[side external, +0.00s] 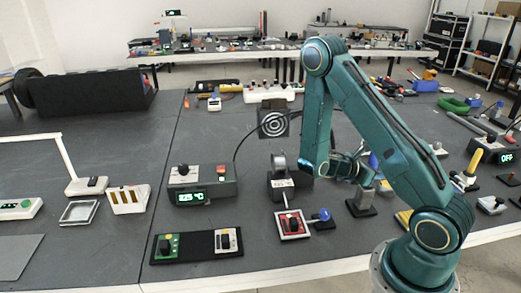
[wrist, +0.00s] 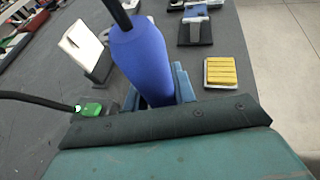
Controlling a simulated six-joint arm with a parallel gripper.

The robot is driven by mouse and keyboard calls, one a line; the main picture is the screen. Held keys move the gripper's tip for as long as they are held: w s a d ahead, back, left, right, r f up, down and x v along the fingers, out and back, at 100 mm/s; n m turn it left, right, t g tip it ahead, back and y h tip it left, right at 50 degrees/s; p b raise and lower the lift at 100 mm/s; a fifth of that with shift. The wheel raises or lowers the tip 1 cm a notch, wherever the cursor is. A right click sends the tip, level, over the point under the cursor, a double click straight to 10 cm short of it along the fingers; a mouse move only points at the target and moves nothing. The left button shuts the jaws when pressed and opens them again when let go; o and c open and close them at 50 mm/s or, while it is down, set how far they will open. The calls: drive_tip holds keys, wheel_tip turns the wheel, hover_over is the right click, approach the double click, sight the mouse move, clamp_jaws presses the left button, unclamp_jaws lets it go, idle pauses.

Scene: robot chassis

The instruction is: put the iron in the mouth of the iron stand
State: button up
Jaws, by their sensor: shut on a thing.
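My gripper (side external: 350,166) is above the table, right of the ringed stand in the side view. In the wrist view its fingers (wrist: 158,90) are shut on the thick blue handle of the iron (wrist: 143,58). A black cord leaves the handle at the top of that view. The iron's tip is hidden there. In the side view a bit of blue (side external: 373,160) shows beside the gripper, probably the handle. The iron stand (side external: 283,186) appears to be the dark block with a grey ring on top; the iron is apart from it.
A control box with a green display (side external: 203,192) stands left of the ringed stand. A small grey post (side external: 363,203) stands below my gripper. A yellow pad (wrist: 221,72) lies near the table edge.

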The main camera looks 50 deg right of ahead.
drive_tip(key=shift+f, duration=0.25)
drive_tip(key=o, duration=1)
drive_tip(key=v, duration=1.4)
drive_tip(key=shift+d+r, duration=0.15)
wheel_tip(320, 180, up, 10)
idle(1.2)
drive_tip(key=shift+s, duration=0.1)
